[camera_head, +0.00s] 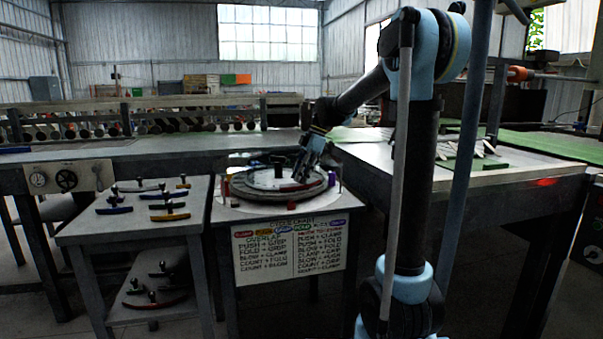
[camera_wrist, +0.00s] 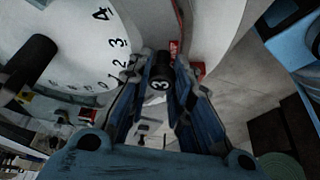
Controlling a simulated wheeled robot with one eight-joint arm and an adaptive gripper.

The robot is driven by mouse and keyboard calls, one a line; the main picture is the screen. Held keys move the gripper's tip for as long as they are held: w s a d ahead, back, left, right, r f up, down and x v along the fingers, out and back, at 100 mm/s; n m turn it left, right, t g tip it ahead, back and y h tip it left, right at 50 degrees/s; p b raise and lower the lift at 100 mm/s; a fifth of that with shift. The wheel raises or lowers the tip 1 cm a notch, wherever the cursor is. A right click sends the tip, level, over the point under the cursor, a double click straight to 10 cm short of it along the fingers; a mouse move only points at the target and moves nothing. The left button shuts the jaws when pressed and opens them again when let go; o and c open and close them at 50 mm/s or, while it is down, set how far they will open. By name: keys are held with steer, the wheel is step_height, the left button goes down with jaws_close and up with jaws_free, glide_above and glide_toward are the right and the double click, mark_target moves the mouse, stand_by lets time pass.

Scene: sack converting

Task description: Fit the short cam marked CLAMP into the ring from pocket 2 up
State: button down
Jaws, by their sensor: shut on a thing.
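The round ring fixture (camera_head: 250,195) sits on the middle stand, with a black central knob (camera_head: 277,160). My gripper (camera_head: 303,172) is over its right part, pointing down. In the wrist view my gripper (camera_wrist: 160,83) is shut on a black knob marked 3 (camera_wrist: 159,84). A red piece (camera_wrist: 175,50) with small unreadable lettering shows just beyond the knob; it appears to be part of the held cam. A red strip (camera_head: 298,187) shows under my gripper in the head view. I cannot tell whether it is seated or which word it bears. The dial (camera_wrist: 95,45) shows numbers 0 to 4.
The left side table (camera_head: 140,228) holds several coloured cams with black knobs, and more lie on its lower shelf (camera_head: 150,300). A lettered instruction board (camera_head: 290,248) hangs on the stand's front. Small coloured posts stand around the ring. A bench (camera_head: 480,180) is at right.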

steer(key=shift+f, duration=0.4)
stand_by(0.5)
steer(key=c, duration=1.4)
jaws_free()
steer(key=shift+o, duration=0.2)
steer(key=a+r+v, duration=0.1)
steer(key=a+v, duration=0.1)
steer(key=v, duration=1.6)
steer(key=shift+s, duration=0.3)
steer(key=shift+r, duration=0.15)
